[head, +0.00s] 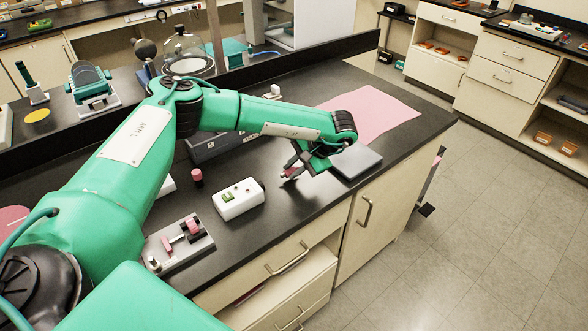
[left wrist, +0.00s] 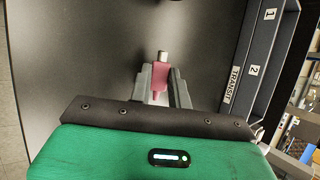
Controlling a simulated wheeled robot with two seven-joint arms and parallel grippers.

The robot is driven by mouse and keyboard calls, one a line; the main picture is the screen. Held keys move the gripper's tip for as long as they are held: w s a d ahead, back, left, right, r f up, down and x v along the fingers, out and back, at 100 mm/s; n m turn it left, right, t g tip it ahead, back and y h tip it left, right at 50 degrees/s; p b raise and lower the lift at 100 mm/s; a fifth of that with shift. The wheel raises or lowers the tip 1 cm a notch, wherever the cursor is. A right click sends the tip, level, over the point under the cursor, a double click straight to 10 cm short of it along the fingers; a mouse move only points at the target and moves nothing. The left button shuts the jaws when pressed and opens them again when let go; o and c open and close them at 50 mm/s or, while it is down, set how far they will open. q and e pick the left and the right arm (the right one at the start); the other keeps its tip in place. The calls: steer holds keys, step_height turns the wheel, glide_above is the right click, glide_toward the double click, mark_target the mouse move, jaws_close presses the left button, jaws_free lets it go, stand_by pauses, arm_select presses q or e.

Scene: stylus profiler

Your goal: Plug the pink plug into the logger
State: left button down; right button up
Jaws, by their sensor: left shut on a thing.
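The pink plug (left wrist: 161,80) has a pale metal tip and sits between the fingers of my left gripper (left wrist: 160,92), which is shut on it; the tip points away from the gripper. In the head view the left gripper (head: 291,171) holds the plug (head: 290,173) just above the black bench top, near the front edge. A white box with a green part and small buttons (head: 238,199), which looks like the logger, stands on the bench to the left of the gripper, apart from the plug. My right gripper is out of view.
A grey slab (head: 356,161) lies just right of the gripper, and a pink mat (head: 378,112) behind it. A dark case (left wrist: 244,75) marked TRANSIT stands beside the gripper. A pink-topped piece (head: 196,177) and a grey board with pink parts (head: 178,245) are left.

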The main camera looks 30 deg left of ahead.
arm_select(q)
steer(key=shift+r, duration=0.1)
steer(key=shift+s+a+p, duration=0.2)
steer(key=shift+s+p, duration=0.4)
steer(key=shift+p, duration=0.1)
steer(key=shift+s+a+p, duration=0.3)
steer(key=shift+s+p, duration=0.05)
steer(key=shift+s, duration=0.25)
steer(key=shift+s+a+p, duration=0.25)
steer(key=shift+s+p, duration=0.05)
steer(key=shift+s, duration=0.3)
steer(key=shift+s+a, duration=0.15)
steer(key=shift+s, duration=0.35)
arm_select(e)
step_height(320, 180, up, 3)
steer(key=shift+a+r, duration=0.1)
arm_select(q)
steer(key=shift+s+a+p, duration=0.1)
steer(key=shift+s+p, duration=0.1)
steer(key=shift+p, duration=0.1)
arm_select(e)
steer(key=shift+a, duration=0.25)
arm_select(q)
steer(key=shift+s+a, duration=0.1)
steer(key=shift+s, duration=0.1)
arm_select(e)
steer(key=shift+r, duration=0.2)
